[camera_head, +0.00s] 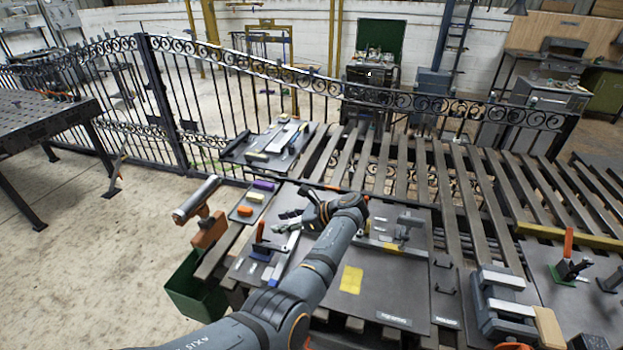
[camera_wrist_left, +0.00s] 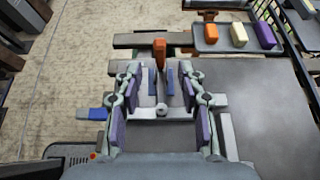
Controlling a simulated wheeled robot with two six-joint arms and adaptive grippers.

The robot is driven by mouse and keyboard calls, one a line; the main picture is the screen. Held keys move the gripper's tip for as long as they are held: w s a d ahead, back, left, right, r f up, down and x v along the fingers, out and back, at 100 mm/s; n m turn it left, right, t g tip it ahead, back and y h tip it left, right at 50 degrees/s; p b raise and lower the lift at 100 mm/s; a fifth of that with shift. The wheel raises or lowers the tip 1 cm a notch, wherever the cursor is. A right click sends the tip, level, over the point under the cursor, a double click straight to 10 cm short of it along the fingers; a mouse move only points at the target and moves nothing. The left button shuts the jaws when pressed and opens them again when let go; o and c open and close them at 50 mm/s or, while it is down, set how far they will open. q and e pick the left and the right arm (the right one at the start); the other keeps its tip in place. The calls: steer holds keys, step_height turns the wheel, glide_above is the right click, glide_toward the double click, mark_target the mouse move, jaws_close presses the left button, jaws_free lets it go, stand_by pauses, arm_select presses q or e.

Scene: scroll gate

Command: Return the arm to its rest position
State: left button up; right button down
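My left arm (camera_head: 298,292) reaches in from the bottom of the head view, over the dark work plate. My left gripper (camera_head: 297,213) is above the left part of that plate. In the left wrist view the two fingers of the gripper (camera_wrist_left: 159,98) stand wide apart with purple pads, and nothing is clamped between them. An orange-handled clamp (camera_wrist_left: 160,52) shows beyond and between the fingertips; it also stands on the plate in the head view (camera_head: 260,232). How far the fingers are above the parts below them I cannot tell. My right gripper is not in view.
A small tray (camera_head: 238,214) holds orange, yellow and purple blocks. A green bin (camera_head: 190,290) is below on the left. A grey vise (camera_head: 497,300) stands at the right. The scrollwork fence (camera_head: 320,85) runs behind the slatted table. The floor (camera_head: 90,240) at left is open.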

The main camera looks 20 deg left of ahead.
arm_select(q)
steer(key=s+a+f+n+h, duration=0.1)
steer(key=s+f+n, duration=0.1)
steer(key=f, duration=0.1)
steer(key=s+a+f+n+h, duration=0.1)
steer(key=s+a+f+n, duration=0.1)
steer(key=s+f, duration=0.1)
steer(key=s+a+f+n+h, duration=0.1)
steer(key=s+f+n, duration=0.1)
steer(key=f, duration=0.3)
steer(key=shift+s+a+g+h, duration=0.3)
steer(key=shift+s+a+g, duration=0.1)
steer(key=shift+s, duration=0.3)
steer(key=s+a+f+n+t+h, duration=0.1)
steer(key=s+f+n+t+h, duration=0.2)
steer(key=s+n, duration=0.75)
steer(key=s+d+r+t+h, duration=0.1)
steer(key=s+d+r+h, duration=0.45)
steer(key=s, duration=0.45)
step_height(320, 180, down, 28)
steer(key=s+a+r+n+g+b, duration=0.1)
steer(key=s+a+b, duration=0.1)
steer(key=s+a, duration=0.1)
steer(key=s+a+f+g+b, duration=0.1)
steer(key=s+f, duration=1.7)
steer(key=shift+y, duration=0.35)
steer(key=shift+s+f+n, duration=0.1)
steer(key=shift+n, duration=0.15)
